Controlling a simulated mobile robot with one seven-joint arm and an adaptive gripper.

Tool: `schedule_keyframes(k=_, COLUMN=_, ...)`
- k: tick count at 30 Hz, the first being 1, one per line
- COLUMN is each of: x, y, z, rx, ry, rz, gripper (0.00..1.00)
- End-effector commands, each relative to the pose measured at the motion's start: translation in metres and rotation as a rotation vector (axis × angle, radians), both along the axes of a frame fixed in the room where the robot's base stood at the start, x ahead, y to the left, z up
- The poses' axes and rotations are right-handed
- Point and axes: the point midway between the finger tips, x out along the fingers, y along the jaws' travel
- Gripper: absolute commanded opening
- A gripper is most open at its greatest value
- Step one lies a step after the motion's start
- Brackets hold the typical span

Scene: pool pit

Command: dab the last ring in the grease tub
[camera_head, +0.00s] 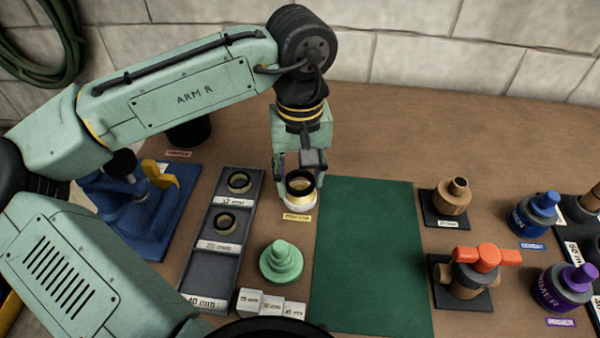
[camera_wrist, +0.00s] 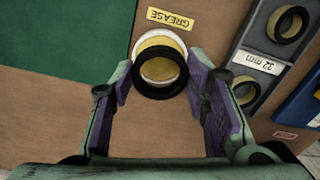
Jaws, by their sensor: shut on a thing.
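My gripper (camera_head: 300,172) is shut on a black ring (camera_head: 299,184), which also shows between the fingertips in the wrist view (camera_wrist: 160,88). The grease tub (camera_head: 300,203) is a small white round tub with yellow grease, behind a yellow GREASE label (camera_head: 297,217). In the wrist view the tub (camera_wrist: 160,32) shows past the ring, its grease visible through the ring's opening. The ring is at or just over the tub's mouth; I cannot tell whether it touches the grease. Two other dark rings lie in the grey tray, in the 32 mm compartment (camera_head: 239,182) and the middle one (camera_head: 226,222).
The grey tray (camera_head: 186,289) stands left of the tub, its 40 mm compartment empty. A green stepped cone (camera_head: 282,262) stands in front. A green mat (camera_head: 368,255) lies clear to the right. Beyond it are a red-handled valve (camera_head: 470,268), a brown fitting (camera_head: 453,195) and bottles.

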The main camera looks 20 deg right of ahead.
Motion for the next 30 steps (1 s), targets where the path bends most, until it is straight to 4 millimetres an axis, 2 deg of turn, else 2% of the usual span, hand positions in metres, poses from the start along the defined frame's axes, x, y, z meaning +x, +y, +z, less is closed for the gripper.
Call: schedule_keyframes(k=30, x=0.0, y=0.0, z=-0.011, rx=0.001, ry=0.0, rz=0.0, gripper=0.2)
